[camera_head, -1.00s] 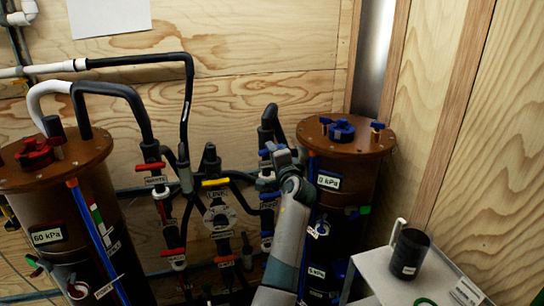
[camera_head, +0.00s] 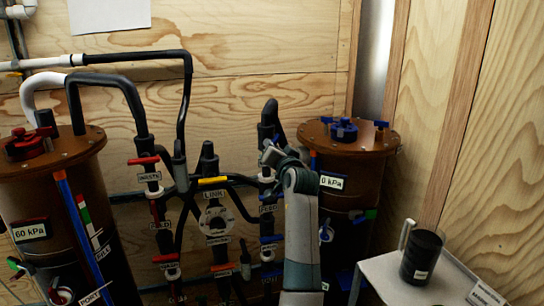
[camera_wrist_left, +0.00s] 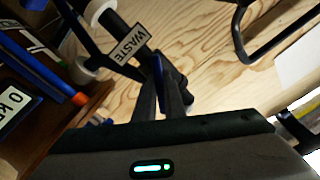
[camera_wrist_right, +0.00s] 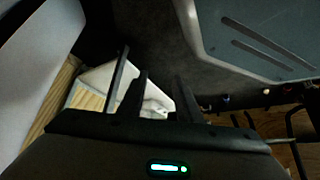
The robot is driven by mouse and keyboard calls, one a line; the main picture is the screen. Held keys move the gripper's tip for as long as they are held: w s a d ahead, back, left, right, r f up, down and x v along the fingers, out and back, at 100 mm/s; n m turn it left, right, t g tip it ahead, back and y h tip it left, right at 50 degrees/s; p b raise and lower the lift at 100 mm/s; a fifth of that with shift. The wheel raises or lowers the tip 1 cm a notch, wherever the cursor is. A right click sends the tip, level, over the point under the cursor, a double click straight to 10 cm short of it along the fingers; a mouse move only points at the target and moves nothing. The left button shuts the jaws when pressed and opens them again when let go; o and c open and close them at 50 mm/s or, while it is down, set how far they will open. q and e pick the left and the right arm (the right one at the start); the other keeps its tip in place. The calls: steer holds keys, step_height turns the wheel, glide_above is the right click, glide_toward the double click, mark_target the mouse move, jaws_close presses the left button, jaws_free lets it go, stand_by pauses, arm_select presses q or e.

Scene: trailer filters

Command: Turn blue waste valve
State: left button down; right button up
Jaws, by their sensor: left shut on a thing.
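The blue waste valve handle (camera_wrist_left: 158,68) shows in the left wrist view as a thin blue lever beside a pipe with a WASTE label (camera_wrist_left: 131,44). My left gripper (camera_wrist_left: 162,88) is shut on this lever, with a finger on each side. In the head view my left gripper (camera_head: 272,152) is at the upper part of the right-hand pipe column, and it hides most of the valve there. My right gripper (camera_wrist_right: 164,90) is open and empty in the right wrist view; it is not seen in the head view.
A brown filter canister with a blue knob (camera_head: 343,130) stands just right of my left arm. A red-handled valve (camera_head: 144,160) and a yellow-handled one (camera_head: 212,181) are to the left. A black mug (camera_head: 421,257) stands on a light side table (camera_head: 375,270).

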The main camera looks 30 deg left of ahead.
arm_select(q)
steer(key=shift+f+n+b, duration=0.15)
steer(key=shift+n+b, duration=0.45)
steer(key=shift+n, duration=0.2)
steer(key=n+b, duration=0.2)
steer(key=shift+n+b, duration=0.3)
steer(key=shift+n, duration=0.1)
steer(key=shift+n+b, duration=0.8)
steer(key=shift+n, duration=0.5)
arm_select(e)
steer(key=shift+s+d+f+g+h, duration=0.15)
steer(key=shift+d+f+g+h, duration=0.35)
steer(key=shift+d+f+g, duration=0.95)
steer(key=shift+d+r, duration=0.15)
arm_select(q)
steer(key=c, duration=1.8)
jaws_free()
steer(key=shift+c, duration=0.2)
arm_select(e)
steer(key=shift+s, duration=0.1)
